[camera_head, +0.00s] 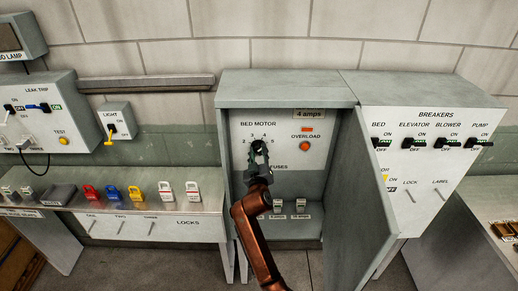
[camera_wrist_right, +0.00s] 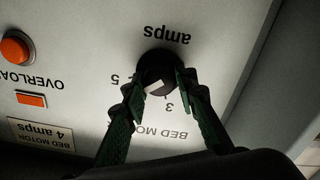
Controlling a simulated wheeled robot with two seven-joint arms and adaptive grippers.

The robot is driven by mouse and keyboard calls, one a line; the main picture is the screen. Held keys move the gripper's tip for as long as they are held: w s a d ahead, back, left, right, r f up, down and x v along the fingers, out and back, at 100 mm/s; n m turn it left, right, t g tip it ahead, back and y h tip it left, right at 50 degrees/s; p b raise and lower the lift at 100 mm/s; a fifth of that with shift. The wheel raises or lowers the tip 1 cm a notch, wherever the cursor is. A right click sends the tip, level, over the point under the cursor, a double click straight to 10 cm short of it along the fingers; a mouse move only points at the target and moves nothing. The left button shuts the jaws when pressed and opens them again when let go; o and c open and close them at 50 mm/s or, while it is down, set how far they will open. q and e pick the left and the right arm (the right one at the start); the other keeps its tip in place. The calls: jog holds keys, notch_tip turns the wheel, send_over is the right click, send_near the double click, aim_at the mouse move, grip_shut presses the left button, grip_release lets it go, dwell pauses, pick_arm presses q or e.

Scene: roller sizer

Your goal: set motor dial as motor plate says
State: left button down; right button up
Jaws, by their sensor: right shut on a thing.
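The bed motor dial (camera_head: 258,146) is a dark round knob on the white panel inside the open cabinet. It also shows in the right wrist view (camera_wrist_right: 157,70), upside down, with a white mark on its face. My right gripper (camera_head: 260,152) is shut on the dial, one green-padded finger on each side (camera_wrist_right: 160,84). The numbers 5 and 3 show in the wrist view; a finger covers the space between them. I cannot tell exactly which number the mark meets. The motor plate (camera_wrist_right: 42,134) reads "BED MOTOR 4 amps"; it also shows in the head view (camera_head: 309,114). My left gripper is not in view.
An orange-red overload button (camera_head: 304,146) sits right of the dial, with an orange rectangle above it. The open cabinet door (camera_head: 364,205) stands to the right of my right arm. Fuses (camera_head: 300,204) sit below. The breakers panel (camera_head: 427,150) and colored locks (camera_head: 135,193) flank the cabinet.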

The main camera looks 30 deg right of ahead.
jog(key=n+p, duration=0.1)
jog(key=n, duration=0.1)
jog(key=shift+r+n+p, duration=0.15)
jog(key=shift+n+p, duration=0.15)
jog(key=shift+p, duration=0.05)
jog(key=shift+n+p, duration=0.8)
jog(key=shift+n, duration=0.4)
jog(key=shift+f, duration=0.2)
jog(key=o, duration=1.2)
jog(key=shift+c, duration=0.2)
jog(key=shift+s+a, duration=0.1)
jog(key=v, duration=1.1)
jog(key=shift+s+a, duration=0.15)
jog(key=shift+s, duration=0.2)
